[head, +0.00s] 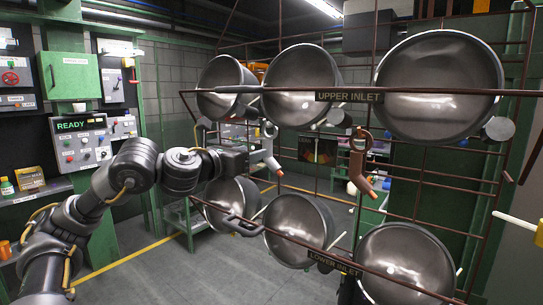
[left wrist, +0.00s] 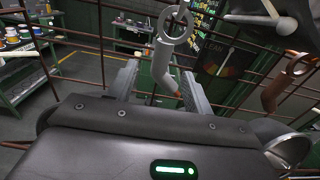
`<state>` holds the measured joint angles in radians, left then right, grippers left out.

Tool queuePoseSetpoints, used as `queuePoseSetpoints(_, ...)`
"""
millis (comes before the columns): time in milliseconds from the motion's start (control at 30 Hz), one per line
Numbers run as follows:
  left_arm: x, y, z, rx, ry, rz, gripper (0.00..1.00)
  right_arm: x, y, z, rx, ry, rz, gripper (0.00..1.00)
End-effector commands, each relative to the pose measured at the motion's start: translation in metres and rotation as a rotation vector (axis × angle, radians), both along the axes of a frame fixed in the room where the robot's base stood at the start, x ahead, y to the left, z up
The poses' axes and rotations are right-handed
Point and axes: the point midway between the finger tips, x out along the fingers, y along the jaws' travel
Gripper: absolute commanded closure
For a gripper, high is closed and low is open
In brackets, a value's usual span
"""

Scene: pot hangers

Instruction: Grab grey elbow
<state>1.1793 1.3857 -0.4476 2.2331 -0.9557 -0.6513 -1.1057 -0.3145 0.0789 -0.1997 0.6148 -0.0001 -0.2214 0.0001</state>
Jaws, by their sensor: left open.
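The grey elbow (head: 269,146) hangs from the rack near the upper left pots, with a ring at its top and an orange tip at its lower end. In the left wrist view the grey elbow (left wrist: 163,62) appears between the two fingers. My left gripper (head: 260,156) is open, at the elbow's left side in the head view. In the left wrist view the gripper (left wrist: 157,85) has one finger on each side of the elbow's lower leg, with gaps showing. I cannot tell how deep the elbow sits between them. My right gripper is out of view.
A brown elbow (head: 358,157) hangs to the right; a dark ringed piece (head: 243,226) hangs low. Steel pots (head: 440,85) fill the rack around them. The rusty rack bars (head: 415,92), labelled UPPER INLET and LOWER INLET, run close by. A control panel (head: 82,140) stands at left.

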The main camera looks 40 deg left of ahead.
Motion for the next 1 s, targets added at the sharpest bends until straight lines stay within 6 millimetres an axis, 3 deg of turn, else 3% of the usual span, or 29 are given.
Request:
queuePoseSetpoints(100,0.015,-0.001,0.0,-0.003,0.001,-0.001,0.49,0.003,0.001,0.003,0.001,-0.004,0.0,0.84)
queuePoseSetpoints(367,0.025,-0.002,0.0,-0.002,0.001,-0.004,0.49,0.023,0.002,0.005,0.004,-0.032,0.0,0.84)
queuePoseSetpoints(700,0.07,-0.003,0.001,-0.004,0.001,-0.005,0.49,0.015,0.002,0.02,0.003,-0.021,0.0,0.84)
queuePoseSetpoints(1000,0.073,-0.003,0.0,0.0,0.0,-0.004,0.49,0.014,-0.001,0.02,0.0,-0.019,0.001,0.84)
